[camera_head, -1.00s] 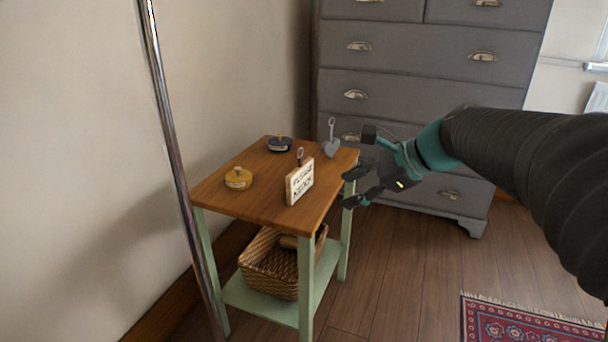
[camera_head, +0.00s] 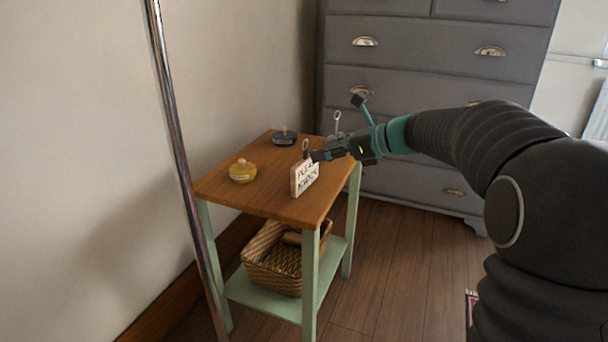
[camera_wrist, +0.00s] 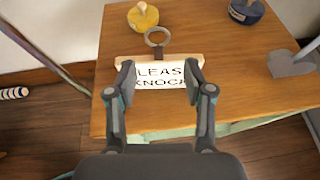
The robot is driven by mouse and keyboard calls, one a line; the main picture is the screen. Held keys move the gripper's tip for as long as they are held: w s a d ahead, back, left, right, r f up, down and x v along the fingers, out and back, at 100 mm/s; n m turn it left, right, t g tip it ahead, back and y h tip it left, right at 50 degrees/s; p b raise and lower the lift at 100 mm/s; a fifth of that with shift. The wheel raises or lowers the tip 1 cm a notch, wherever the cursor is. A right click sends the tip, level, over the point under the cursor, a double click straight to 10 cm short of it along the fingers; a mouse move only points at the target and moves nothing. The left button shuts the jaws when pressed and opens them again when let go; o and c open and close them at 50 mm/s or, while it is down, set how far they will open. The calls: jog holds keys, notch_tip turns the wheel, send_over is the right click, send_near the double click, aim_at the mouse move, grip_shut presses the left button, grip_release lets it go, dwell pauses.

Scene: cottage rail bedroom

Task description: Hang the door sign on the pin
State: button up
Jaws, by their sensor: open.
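The door sign (camera_head: 305,180) is a small white plaque reading "PLEASE KNOCK" with a wooden edge. It stands upright near the front right edge of the small table, and a ring on a short strap rises from its top. In the wrist view the sign (camera_wrist: 160,76) lies between the fingers of my gripper (camera_wrist: 160,82), with the ring (camera_wrist: 157,37) beyond them. My gripper (camera_head: 318,156) is open at the sign's top right in the head view. Whether the fingers touch the sign I cannot tell. No pin is clearly visible.
The wooden table (camera_head: 240,200) also holds a yellow round pot (camera_head: 242,172), a dark blue one (camera_head: 284,138) and a grey heart with a ring (camera_wrist: 292,64). A wicker basket (camera_head: 270,268) sits below. A metal pole (camera_head: 178,150) stands left; a grey dresser (camera_head: 420,60) stands behind.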

aim_at(305, 149)
jog(key=shift+r+b+x, duration=0.2)
jog(key=shift+x, duration=1.2)
jog(key=shift+r+b+x, duration=0.2)
jog(key=shift+x, duration=1.2)
jog(key=shift+a, duration=0.15)
grip_shut()
